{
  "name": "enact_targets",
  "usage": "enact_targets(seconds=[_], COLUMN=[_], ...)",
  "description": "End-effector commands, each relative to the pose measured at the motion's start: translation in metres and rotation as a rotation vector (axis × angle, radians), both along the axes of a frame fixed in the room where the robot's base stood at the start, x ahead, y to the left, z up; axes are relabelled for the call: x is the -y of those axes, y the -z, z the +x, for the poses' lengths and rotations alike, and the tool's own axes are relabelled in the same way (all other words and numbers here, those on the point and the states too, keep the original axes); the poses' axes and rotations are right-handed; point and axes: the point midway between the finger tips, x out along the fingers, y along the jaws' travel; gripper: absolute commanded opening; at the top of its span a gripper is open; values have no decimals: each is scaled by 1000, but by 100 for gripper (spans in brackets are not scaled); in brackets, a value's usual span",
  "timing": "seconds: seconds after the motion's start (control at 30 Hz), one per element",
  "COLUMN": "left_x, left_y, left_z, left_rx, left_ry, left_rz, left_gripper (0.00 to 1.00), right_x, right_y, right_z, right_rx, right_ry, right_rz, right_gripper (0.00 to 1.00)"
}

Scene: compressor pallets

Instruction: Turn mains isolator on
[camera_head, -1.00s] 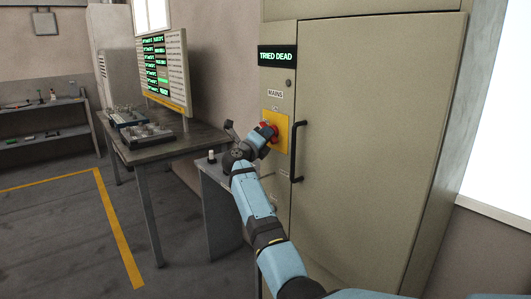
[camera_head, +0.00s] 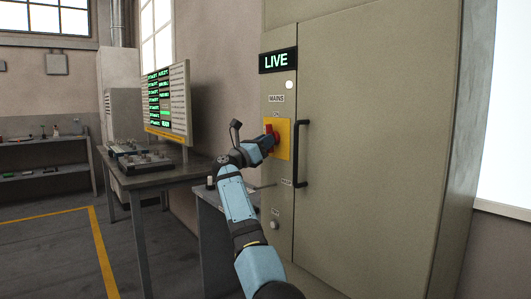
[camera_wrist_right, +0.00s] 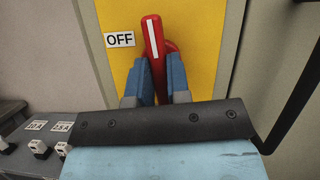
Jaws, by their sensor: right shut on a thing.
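The mains isolator's red handle (camera_wrist_right: 153,38) stands almost upright, tilted slightly left at its top, on a yellow plate (camera_wrist_right: 205,40) in the right wrist view. A white stripe runs along the handle, and an OFF label (camera_wrist_right: 120,40) is to its left. In the head view the red isolator (camera_head: 270,130) sits on the grey cabinet under the MAINS label (camera_head: 276,98). The display (camera_head: 278,61) above reads LIVE, and a lamp (camera_head: 289,85) below it is lit white. My right gripper (camera_wrist_right: 163,75) is shut on the red handle. My left gripper is not in view.
A black cabinet door handle (camera_head: 302,153) is close to the right of the isolator. A small bench (camera_head: 235,197) stands below my right arm. A table (camera_head: 165,178) with equipment and a green-lettered board (camera_head: 166,100) are at the left.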

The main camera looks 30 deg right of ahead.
Motion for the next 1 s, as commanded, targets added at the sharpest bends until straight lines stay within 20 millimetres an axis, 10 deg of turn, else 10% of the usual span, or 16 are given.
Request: enact_targets(seconds=[0.8, 0.9, 1.0], left_x=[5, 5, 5], left_y=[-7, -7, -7], left_z=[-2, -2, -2], left_rx=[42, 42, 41], left_ry=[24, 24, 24], left_rz=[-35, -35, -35], left_gripper=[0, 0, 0], right_x=[1, 1, 1], right_y=[-2, -2, -2], right_z=[1, 1, 1], right_rx=[127, 126, 125], right_ry=[-1, -1, 0], right_rz=[10, 10, 10], right_gripper=[0, 38, 43])
